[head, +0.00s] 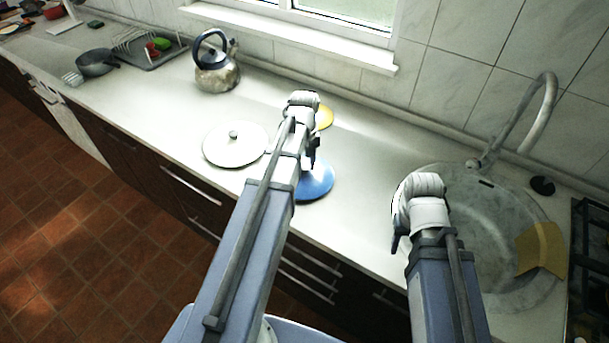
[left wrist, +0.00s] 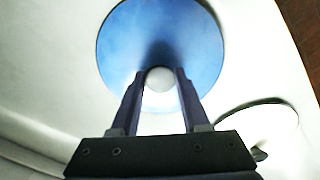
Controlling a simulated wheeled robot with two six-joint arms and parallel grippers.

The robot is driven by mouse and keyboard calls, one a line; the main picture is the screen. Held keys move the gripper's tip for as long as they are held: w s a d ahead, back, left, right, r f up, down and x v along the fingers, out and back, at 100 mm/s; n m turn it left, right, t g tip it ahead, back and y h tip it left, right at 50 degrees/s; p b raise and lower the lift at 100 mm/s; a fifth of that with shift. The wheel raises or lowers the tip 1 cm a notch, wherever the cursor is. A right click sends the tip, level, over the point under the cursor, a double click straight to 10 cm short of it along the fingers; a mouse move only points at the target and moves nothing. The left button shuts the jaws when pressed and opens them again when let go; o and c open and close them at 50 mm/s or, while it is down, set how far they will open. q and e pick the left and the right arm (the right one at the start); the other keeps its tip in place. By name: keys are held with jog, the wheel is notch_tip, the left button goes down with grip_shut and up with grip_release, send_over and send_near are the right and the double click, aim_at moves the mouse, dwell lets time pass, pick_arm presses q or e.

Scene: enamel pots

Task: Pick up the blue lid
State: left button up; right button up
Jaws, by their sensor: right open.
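The blue lid (head: 314,184) lies near the front edge of the counter, partly hidden by my left arm in the head view. In the left wrist view the blue lid (left wrist: 190,38) is a round disc with a pale round knob (left wrist: 160,79). My left gripper (left wrist: 160,74) has its two fingers on either side of the knob. Whether they press on it I cannot tell. In the head view my left gripper (head: 313,158) is just above the lid. My right gripper (head: 397,241) is open, mostly hidden by its own wrist, near the sink's left rim.
A white lid (head: 225,151) lies left of the blue one, and a yellow lid (head: 324,117) lies behind my left wrist. A kettle (head: 216,76) stands at the back. The sink (head: 480,225) with a tall faucet (head: 546,95) is at right. Counter between blue lid and sink is clear.

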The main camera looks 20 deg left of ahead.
aim_at(305, 166)
pick_arm(q)
grip_shut()
jog(key=shift+r, duration=0.1)
pick_arm(e)
jog(key=shift+r, duration=0.15)
pick_arm(q)
notch_tip(305, 166, up, 10)
jog(key=p, duration=1)
pick_arm(e)
notch_tip(305, 166, up, 10)
jog(key=shift+f, duration=0.2)
